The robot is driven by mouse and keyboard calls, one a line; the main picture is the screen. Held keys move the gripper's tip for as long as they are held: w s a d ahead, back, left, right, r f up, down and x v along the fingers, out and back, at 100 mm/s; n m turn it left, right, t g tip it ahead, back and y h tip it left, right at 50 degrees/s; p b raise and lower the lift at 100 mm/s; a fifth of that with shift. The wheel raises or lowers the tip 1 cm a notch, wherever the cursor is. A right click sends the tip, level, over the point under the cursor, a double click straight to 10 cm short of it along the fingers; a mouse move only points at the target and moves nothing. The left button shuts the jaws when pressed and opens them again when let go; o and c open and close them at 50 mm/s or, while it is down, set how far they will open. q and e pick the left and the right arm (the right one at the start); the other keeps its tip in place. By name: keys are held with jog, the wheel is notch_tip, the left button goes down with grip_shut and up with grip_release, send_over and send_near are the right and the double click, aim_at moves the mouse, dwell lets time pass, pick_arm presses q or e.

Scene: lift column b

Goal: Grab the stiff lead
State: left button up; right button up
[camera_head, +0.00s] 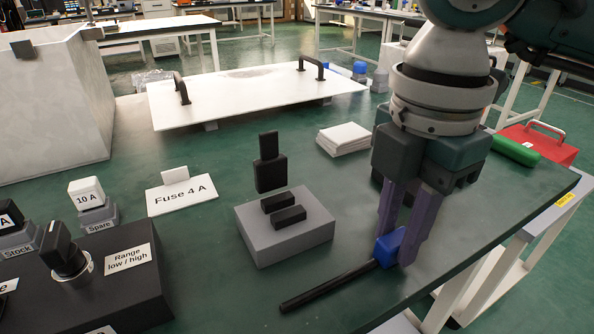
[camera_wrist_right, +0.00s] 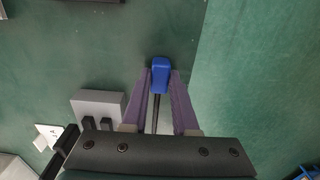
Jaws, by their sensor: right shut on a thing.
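The stiff lead is a straight black rod (camera_head: 328,288) with a blue block-shaped end (camera_head: 388,247). It lies at the front right of the green table. My right gripper (camera_head: 397,258) points down, with its purple fingers shut on the blue end. In the right wrist view the blue end (camera_wrist_right: 160,74) sits between the fingertips, and the black rod (camera_wrist_right: 156,112) runs back between the fingers. I cannot tell whether the lead touches the table. My left gripper is not in view.
A grey block with two black bars (camera_head: 285,240) stands left of the lead, with a black upright piece (camera_head: 269,165) behind it. A "Fuse 4 A" sign (camera_head: 181,193), white stack (camera_head: 344,139), green cylinder (camera_head: 515,150) and red box (camera_head: 540,146) stand farther back. The table's right edge is close.

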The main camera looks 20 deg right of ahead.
grip_shut()
jog(key=shift+r, duration=0.1)
